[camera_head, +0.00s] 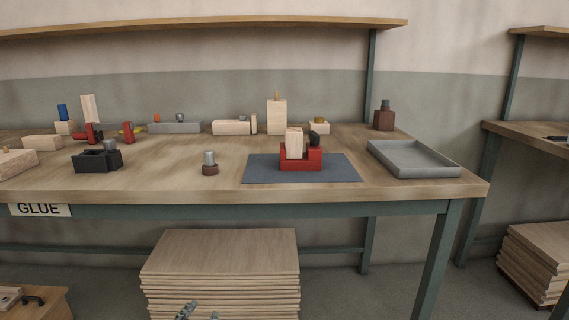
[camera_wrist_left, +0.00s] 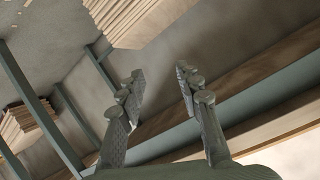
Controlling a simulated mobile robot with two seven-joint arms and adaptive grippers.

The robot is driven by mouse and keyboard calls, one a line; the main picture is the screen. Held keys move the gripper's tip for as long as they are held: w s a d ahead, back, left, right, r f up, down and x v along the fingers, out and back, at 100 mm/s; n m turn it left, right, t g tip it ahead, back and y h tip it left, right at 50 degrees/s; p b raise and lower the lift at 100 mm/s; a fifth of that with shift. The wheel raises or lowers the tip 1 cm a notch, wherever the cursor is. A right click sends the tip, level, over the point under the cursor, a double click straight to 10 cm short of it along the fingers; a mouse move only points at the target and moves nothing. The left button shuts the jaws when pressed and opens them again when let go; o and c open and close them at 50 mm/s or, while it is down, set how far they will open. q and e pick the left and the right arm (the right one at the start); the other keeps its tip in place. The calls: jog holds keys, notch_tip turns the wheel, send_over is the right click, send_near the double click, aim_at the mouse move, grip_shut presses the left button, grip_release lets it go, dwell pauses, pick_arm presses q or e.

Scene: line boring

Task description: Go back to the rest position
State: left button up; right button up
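My left gripper (camera_head: 187,312) shows only at the bottom edge of the head view, low in front of the stacked boards and below the bench top. In the left wrist view its two fingers (camera_wrist_left: 158,85) stand apart with nothing between them, so it is open and empty. My right gripper is in neither view. The workbench (camera_head: 420,187) is ahead. On its blue-grey mat (camera_head: 340,173) stands a red fixture (camera_head: 301,164) with a pale wood block (camera_head: 294,143) upright in it and a dark piece beside the block.
A grey tray (camera_head: 448,172) lies at the bench's right end. A black fixture (camera_head: 90,161) and a brown-based cylinder (camera_head: 210,169) stand left of the mat. Wood blocks and small parts line the back. A stack of boards (camera_head: 220,255) sits under the bench. Another bench (camera_head: 530,142) is at right.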

pick_arm(q)
jog(key=s+a+f+n+g, duration=0.1)
jog(key=s+a+f+g, duration=0.2)
jog(key=s+f, duration=0.3)
jog(key=s+a+f+n+g+y, duration=0.1)
jog(key=s+a+f+g, duration=0.2)
jog(key=s+f, duration=0.4)
jog(key=s+a+f+n+g, duration=0.1)
jog(key=s+f+g, duration=0.3)
jog(key=s, duration=0.9)
notch_tip(320, 180, down, 2)
jog(key=shift+a+f+n+y+p, duration=0.25)
jog(key=shift+a+n+y+p, duration=0.1)
jog(key=shift+a, duration=0.55)
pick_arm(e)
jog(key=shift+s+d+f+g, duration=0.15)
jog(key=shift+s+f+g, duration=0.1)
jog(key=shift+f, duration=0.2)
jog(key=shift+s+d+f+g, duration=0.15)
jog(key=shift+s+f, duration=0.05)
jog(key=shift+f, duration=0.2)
